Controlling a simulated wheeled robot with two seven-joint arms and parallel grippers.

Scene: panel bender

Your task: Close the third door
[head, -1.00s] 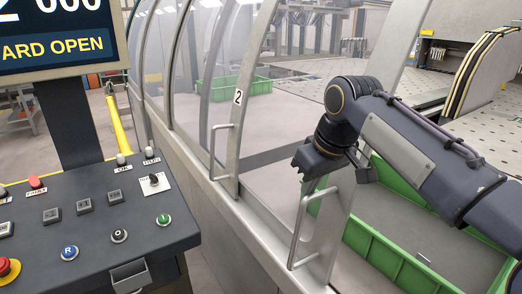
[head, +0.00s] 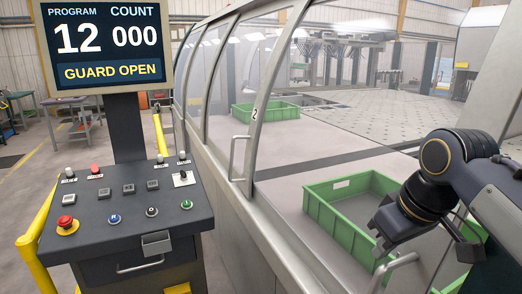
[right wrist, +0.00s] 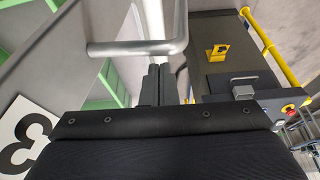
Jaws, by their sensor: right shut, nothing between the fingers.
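The third door (right wrist: 25,80) shows in the right wrist view as a grey panel with a "3" label at the lower left. Its bar handle (right wrist: 130,47) crosses the upper middle of that view, just beyond my fingertips. In the head view this handle (head: 396,266) is at the lower right, partly cut off by the picture's bottom edge. My right gripper (head: 376,240) is shut and empty, just above the handle's upper end. Its fingers (right wrist: 156,85) are together in the right wrist view. I cannot tell whether they touch the handle. My left gripper is not in view.
The second door (head: 254,113) with its handle (head: 235,158) stands left of the opening. A green crate (head: 320,208) sits inside behind my gripper, and another green crate (head: 264,110) is farther back. The control console (head: 125,200) stands at left; its screen (head: 105,45) reads "GUARD OPEN".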

